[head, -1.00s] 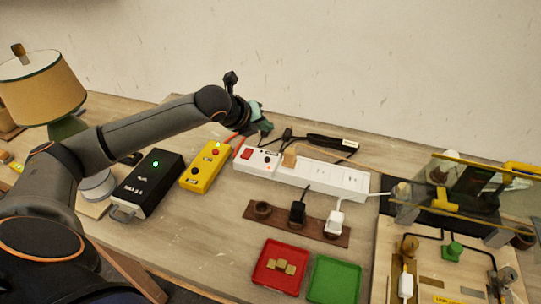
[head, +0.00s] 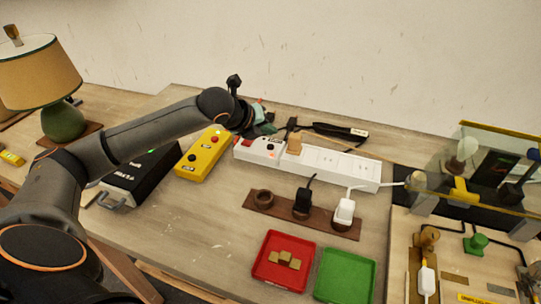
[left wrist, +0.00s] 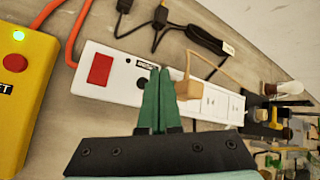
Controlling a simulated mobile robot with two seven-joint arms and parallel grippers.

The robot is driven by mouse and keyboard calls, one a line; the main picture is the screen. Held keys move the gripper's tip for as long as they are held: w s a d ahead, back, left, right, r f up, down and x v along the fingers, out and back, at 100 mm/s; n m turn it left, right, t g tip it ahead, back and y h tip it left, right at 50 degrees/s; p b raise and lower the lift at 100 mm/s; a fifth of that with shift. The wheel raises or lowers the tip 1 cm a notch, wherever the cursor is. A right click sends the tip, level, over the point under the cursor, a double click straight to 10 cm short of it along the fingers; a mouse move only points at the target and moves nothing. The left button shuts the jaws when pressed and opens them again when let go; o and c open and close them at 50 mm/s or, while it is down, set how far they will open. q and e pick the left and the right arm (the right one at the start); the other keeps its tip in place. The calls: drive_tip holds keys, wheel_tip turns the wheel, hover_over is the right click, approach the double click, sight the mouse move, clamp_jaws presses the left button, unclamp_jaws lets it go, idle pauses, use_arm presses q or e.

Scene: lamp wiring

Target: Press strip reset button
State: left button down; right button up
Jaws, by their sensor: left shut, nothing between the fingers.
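The white power strip (head: 330,167) lies on the table; it also shows in the left wrist view (left wrist: 213,101). Its left end has a red rocker switch (left wrist: 100,68), a small dark label (left wrist: 145,66) and a round black button (left wrist: 142,83). The black button also shows in the head view (head: 271,147). My left gripper (head: 264,126) is over the strip's back left end. In the wrist view its green fingers (left wrist: 158,72) are together and empty, with tips just right of the black button. I cannot tell whether they touch the strip. My right gripper is not in view.
A tan plug (left wrist: 187,88) with a cable stands in the strip beside my fingers. A yellow button box (head: 203,153) is left of the strip. A brown socket board (head: 280,208), red tray (head: 262,272) and green tray (head: 345,290) are in front. Black cables lie behind.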

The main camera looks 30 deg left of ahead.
sight(270, 147)
use_arm(q)
wheel_tip(270, 147, down, 2)
drive_tip(key=shift+f, duration=0.2)
idle(2.0)
drive_tip(key=shift+f, duration=0.25)
drive_tip(key=shift+f+p, duration=0.3)
drive_tip(key=shift+f, duration=0.15)
idle(0.7)
drive_tip(key=shift+r+p, duration=0.85)
drive_tip(key=shift+p, duration=0.4)
